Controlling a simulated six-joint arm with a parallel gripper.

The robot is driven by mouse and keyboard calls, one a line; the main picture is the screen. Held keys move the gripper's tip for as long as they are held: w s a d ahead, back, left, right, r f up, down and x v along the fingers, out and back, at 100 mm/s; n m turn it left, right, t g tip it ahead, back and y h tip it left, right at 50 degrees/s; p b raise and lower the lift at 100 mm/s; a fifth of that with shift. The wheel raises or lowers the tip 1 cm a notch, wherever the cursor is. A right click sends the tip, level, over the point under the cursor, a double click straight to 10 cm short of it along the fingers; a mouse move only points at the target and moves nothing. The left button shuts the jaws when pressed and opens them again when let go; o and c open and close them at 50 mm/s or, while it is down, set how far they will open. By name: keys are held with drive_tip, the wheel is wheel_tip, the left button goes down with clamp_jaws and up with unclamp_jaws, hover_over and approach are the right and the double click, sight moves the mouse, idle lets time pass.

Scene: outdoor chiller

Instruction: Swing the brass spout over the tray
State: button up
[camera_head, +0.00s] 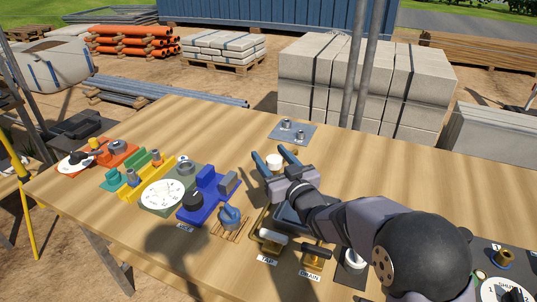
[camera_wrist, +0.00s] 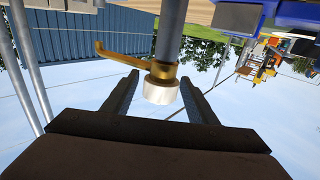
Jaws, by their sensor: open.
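In the wrist view a brass spout (camera_wrist: 125,55) runs left from a brass collar on a grey post (camera_wrist: 170,30), with a white cap (camera_wrist: 160,91) at the collar's end. My gripper (camera_wrist: 160,82) is open, its two dark fingers on either side of the cap with gaps showing. In the head view my gripper (camera_head: 272,157) is around the same white cap (camera_head: 274,162). A dark tray (camera_head: 288,215) lies nearer the front, partly hidden by my arm. Most of the spout and post is hidden there.
A brass tap with a white handle (camera_head: 272,236) and a brass drain fitting (camera_head: 314,256) stand by the front edge. A blue block fixture (camera_head: 205,203) and a white dial (camera_head: 163,194) are to the left. The wooden table (camera_head: 370,165) is clear at the back right.

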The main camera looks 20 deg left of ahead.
sight(278, 164)
drive_tip(key=shift+b+v, duration=0.55)
drive_tip(key=shift+v, duration=2.05)
drive_tip(key=shift+r, duration=0.1)
drive_tip(key=shift+r+p, duration=0.2)
drive_tip(key=shift+p, duration=0.6)
drive_tip(key=shift+a+p, duration=0.1)
drive_tip(key=shift+p, duration=1)
drive_tip(key=shift+p, duration=0.3)
drive_tip(key=shift+f, duration=0.15)
drive_tip(key=shift+w, duration=0.1)
drive_tip(key=p+x, duration=0.2)
drive_tip(key=x, duration=0.5)
drive_tip(key=shift+a, duration=0.1)
